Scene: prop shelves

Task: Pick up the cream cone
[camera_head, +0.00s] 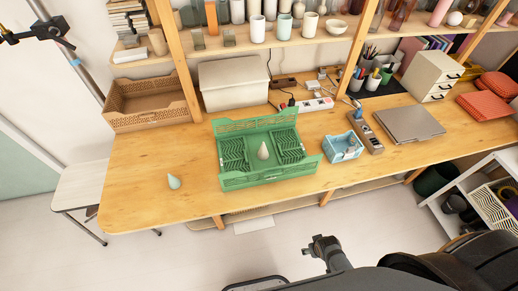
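The cream cone (263,152) stands upright inside the open green crate (228,183) on the wooden table. A pale teal cone (174,182) stands upright on the table, left of the crate. A dark jointed end (322,246), which looks like my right gripper, is low in the view, in front of the table and well apart from the cream cone. I cannot tell whether its fingers are open or shut.
The table (140,190) is bare around the teal cone. A blue basket (342,158) with small items stands right of the crate. Behind are a brown crate (148,120), a beige box (232,85) and shelf posts (178,60). A closed laptop (408,123) lies farther right.

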